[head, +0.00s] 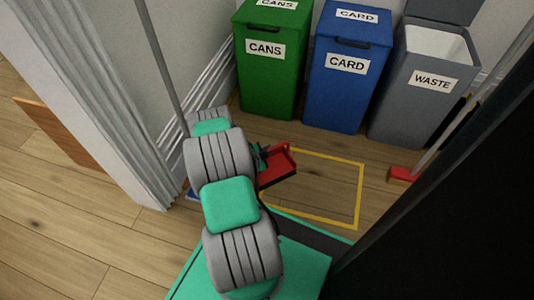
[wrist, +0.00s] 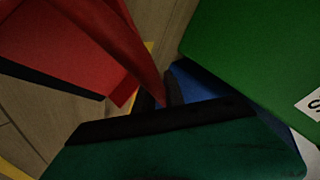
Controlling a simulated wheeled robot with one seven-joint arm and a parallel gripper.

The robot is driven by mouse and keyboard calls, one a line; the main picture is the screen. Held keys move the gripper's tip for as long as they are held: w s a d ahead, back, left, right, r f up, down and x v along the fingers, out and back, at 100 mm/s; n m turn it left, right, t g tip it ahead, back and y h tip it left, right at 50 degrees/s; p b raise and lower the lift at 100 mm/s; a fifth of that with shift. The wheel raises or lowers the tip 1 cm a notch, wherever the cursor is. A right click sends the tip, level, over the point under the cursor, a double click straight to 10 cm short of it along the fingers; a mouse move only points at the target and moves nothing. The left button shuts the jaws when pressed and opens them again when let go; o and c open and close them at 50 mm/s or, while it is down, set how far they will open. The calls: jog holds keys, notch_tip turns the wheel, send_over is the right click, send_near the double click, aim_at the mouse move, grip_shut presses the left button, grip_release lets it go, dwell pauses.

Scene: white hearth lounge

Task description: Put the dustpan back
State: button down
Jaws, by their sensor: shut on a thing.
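The red dustpan (head: 276,168) is held at my gripper (head: 259,155), over or close to the left edge of a yellow outline (head: 358,195) on the floor. In the wrist view the dustpan (wrist: 65,40) fills the upper left, and its red handle runs down to my gripper (wrist: 168,102). The dark fingers are shut on the handle. My arm hides the left part of the outline in the head view. I cannot tell how high the dustpan is above the floor.
Behind the outline stand a green CANS bin (head: 270,75), a blue CARD bin (head: 345,80) and a grey WASTE bin (head: 420,95) with its lid up. A red broom head (head: 403,175) is at right. A pole (head: 163,60) stands by the left wall. The outlined floor looks clear.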

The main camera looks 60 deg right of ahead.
jog(key=shift+f, duration=0.2)
jog(key=c, duration=1.4)
grip_release()
